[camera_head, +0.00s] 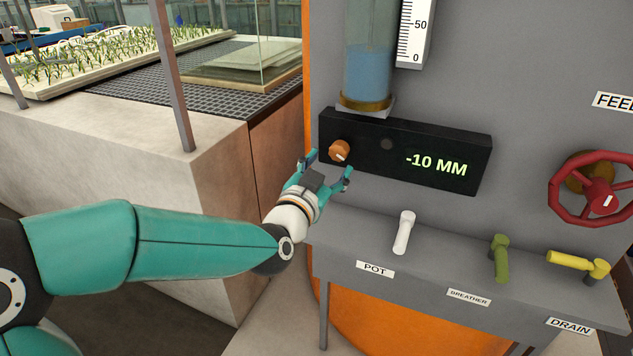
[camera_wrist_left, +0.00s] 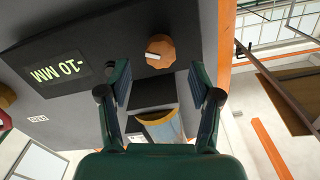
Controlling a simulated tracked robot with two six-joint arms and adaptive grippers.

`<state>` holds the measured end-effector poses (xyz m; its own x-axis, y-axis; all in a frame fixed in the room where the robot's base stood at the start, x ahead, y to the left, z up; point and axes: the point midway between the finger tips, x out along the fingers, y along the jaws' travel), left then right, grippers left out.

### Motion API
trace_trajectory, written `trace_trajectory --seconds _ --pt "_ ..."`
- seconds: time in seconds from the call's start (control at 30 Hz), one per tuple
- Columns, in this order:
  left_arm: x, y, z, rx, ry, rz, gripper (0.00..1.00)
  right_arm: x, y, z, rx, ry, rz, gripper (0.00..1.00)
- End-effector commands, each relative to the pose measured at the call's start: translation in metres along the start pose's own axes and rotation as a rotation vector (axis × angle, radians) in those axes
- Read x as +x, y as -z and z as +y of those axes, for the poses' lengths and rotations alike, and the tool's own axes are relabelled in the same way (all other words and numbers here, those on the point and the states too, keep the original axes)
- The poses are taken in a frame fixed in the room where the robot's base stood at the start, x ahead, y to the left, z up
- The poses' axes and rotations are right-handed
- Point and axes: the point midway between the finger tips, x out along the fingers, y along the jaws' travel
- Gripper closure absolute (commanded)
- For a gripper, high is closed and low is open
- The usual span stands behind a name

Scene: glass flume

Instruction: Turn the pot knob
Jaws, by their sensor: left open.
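An orange-brown faceted knob (camera_head: 339,150) with a white pointer mark sits at the left end of a black panel (camera_head: 440,152) that reads "-10 MM". My left gripper (camera_head: 331,166) is open and empty just in front of and below the knob. In the left wrist view the knob (camera_wrist_left: 160,51) shows beyond the two spread fingertips (camera_wrist_left: 158,72), near the middle of the gap; I see no contact. A white lever (camera_head: 404,232) stands on the ledge below, by a label reading "POT" (camera_head: 375,268). My right gripper is not in view.
A green lever (camera_head: 501,258) and a yellow lever (camera_head: 572,262) stand along the ledge. A red handwheel (camera_head: 600,190) is at the right. A glass tube with blue water (camera_head: 368,72) stands above the panel. A concrete block with a grating (camera_head: 215,85) lies left.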

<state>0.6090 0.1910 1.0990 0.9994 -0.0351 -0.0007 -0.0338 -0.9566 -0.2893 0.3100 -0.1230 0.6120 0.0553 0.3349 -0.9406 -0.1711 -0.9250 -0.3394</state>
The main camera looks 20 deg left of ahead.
Motion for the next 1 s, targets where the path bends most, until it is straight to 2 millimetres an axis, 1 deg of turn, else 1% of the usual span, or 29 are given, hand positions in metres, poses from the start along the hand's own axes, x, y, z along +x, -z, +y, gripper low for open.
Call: trace_trajectory --seconds 0.03,0.2,0.3,0.4,0.9,0.97,1.0 --pt "-0.012 0.001 0.000 0.000 -0.001 0.001 0.36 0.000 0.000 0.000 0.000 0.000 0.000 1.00" --pt "-0.042 0.001 0.000 0.000 0.000 0.002 0.36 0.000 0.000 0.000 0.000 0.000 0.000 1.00" --pt "-0.053 0.000 0.000 0.000 0.000 0.001 0.36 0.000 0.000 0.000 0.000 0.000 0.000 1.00" --pt "-0.059 0.000 0.000 0.000 0.000 0.000 0.36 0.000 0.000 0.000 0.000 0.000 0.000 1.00" --pt "-0.061 -0.001 0.000 0.001 0.001 -0.001 0.36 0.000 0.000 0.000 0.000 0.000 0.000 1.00" --pt "-0.060 -0.003 -0.004 0.001 0.007 -0.009 0.36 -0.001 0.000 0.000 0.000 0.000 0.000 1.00" --pt "-0.058 -0.009 -0.004 0.002 0.007 -0.023 0.36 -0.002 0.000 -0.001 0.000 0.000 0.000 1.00"
